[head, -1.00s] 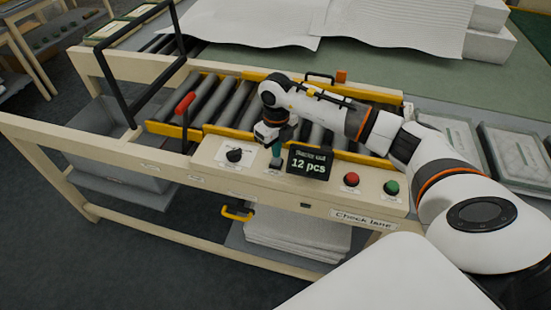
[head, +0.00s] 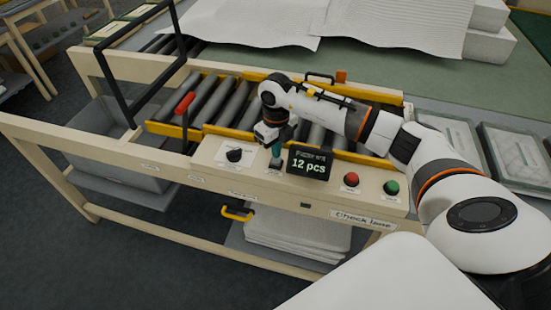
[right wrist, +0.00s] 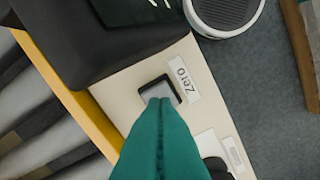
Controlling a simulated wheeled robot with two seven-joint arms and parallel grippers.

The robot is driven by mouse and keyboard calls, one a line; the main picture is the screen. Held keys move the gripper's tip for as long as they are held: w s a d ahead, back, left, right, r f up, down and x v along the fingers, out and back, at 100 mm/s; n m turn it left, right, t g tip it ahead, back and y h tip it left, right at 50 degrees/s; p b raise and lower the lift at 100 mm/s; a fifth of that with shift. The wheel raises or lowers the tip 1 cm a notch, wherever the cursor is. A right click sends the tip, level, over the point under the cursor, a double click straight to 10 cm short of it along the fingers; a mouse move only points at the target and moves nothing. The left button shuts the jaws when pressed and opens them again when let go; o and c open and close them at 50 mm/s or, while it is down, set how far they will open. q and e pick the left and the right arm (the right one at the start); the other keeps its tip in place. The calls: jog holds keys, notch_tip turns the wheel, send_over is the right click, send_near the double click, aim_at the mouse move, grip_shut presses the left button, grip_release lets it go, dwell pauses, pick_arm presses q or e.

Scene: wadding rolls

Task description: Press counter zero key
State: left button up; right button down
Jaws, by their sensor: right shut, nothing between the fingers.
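The zero key is a small grey square in a black frame (right wrist: 171,82), beside a white label reading "Zero" (right wrist: 184,78) in the right wrist view. My right gripper (right wrist: 157,101) is shut and empty, its teal fingertips overlapping the near part of the key. I cannot tell whether they touch or press it. In the head view the right gripper (head: 276,161) points down at the panel, just left of the black counter display (head: 309,163), which reads "12 pcs". The key is mostly hidden there. My left gripper is not in view.
The cream panel also carries a black knob (head: 234,155), a red button (head: 351,179) and a green button (head: 391,187). Grey rollers (head: 238,102) with yellow rails lie behind it. A black frame (head: 115,85) stands at left.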

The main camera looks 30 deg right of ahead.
aim_at(276, 160)
jog(key=shift+f, duration=0.1)
jog(key=shift+f+b, duration=1)
jog(key=shift+f, duration=0.05)
jog(key=shift+r, duration=0.1)
jog(key=shift+r+p, duration=0.75)
jog(key=shift+r, duration=0.3)
notch_tip(276, 160, up, 6)
jog(key=p, duration=0.3)
dwell(0.5)
